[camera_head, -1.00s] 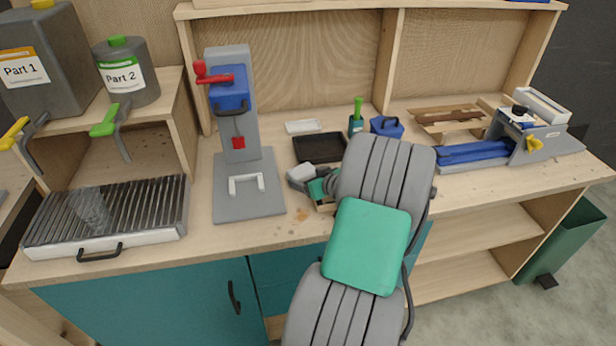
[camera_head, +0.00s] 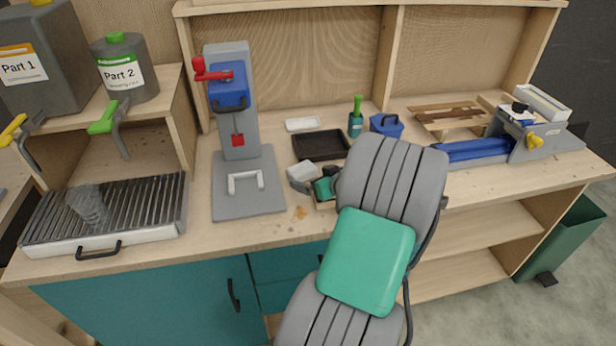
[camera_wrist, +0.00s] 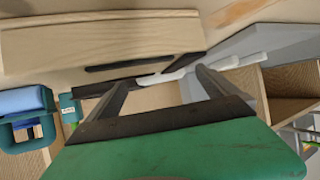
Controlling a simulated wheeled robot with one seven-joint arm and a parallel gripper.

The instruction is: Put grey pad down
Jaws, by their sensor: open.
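A pale grey block (camera_head: 302,170), which looks like the grey pad, is on the bench right of the press, against a darker grey piece (camera_head: 299,184). Whether it rests on that piece is unclear. My gripper (camera_wrist: 164,80) is open in the wrist view, its two dark fingers spread apart. A pale strip (camera_wrist: 168,73) shows between and beyond the fingertips; I cannot tell if it is the pad. In the head view my arm hides most of the gripper, just right of the block.
A press (camera_head: 248,190) stands to the left. A black tray (camera_head: 320,146) and a white flat piece (camera_head: 302,124) lie behind the block. A green-topped bottle (camera_head: 355,122) and blue container (camera_head: 386,125) stand behind my arm.

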